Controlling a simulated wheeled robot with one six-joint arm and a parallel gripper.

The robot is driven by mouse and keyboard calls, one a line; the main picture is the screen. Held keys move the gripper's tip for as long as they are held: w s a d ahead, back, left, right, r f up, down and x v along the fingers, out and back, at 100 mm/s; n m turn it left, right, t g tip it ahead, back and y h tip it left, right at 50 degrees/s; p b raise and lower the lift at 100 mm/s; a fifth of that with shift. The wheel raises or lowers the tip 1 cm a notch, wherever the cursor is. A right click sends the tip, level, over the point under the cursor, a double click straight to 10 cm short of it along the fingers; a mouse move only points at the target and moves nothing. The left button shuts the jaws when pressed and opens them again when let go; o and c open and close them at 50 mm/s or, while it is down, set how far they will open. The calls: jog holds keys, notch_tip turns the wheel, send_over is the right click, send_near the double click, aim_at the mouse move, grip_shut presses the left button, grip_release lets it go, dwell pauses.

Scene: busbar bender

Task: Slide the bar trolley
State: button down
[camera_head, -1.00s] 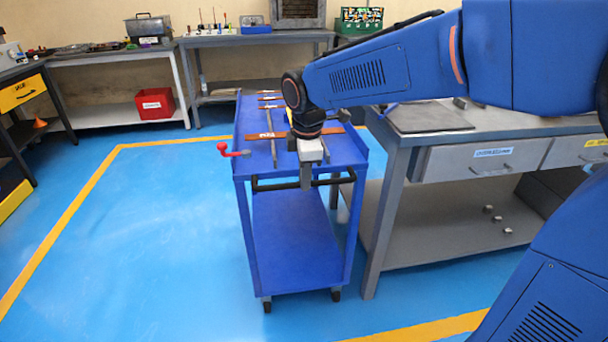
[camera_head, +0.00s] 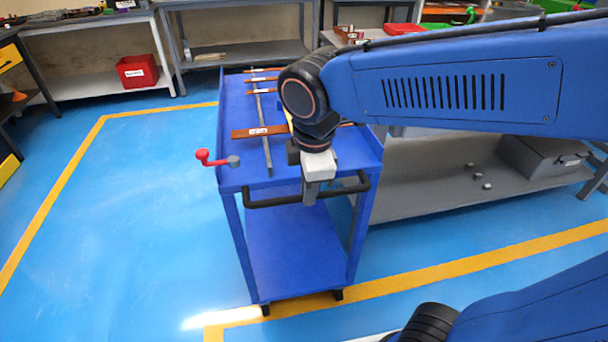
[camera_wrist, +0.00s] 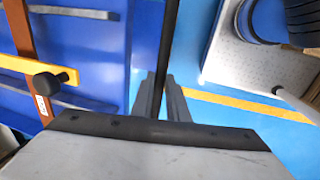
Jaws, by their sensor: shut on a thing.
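The blue bar trolley (camera_head: 290,245) stands upright on its casters in the middle of the head view. Its black push handle (camera_head: 263,202) runs along the near end of the top tray. My gripper (camera_head: 311,193) is at this handle and shut on it. In the wrist view the handle (camera_wrist: 168,50) passes between the fingers of my gripper (camera_wrist: 160,100). Copper-coloured bars (camera_head: 256,132) lie across rails on the tray; my arm hides part of them. A lever with a red knob (camera_head: 202,156) sticks out at the tray's left side.
A grey workbench shelf (camera_head: 430,190) stands to the right, close to the trolley. Benches line the back wall, with a red bin (camera_head: 138,71) on a low shelf. A yellow floor line (camera_head: 460,265) crosses under the trolley's near end. Blue floor (camera_head: 140,220) is clear to the left.

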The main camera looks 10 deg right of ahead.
jog(key=shift+s, duration=0.55)
jog(key=c, duration=1.7)
grip_release()
jog(key=shift+c, duration=0.2)
jog(key=s+r, duration=0.3)
jog(key=r, duration=1.4)
jog(key=shift+s, duration=0.2)
jog(key=shift+d, duration=0.15)
jog(key=s+d+f+m+t, duration=0.2)
jog(key=s+d+f+m, duration=0.1)
jog(key=d+f+m, duration=1.5)
jog(key=shift+s+d+f+t, duration=0.2)
jog(key=shift+d+f+t, duration=0.1)
jog(key=shift+d+f, duration=0.4)
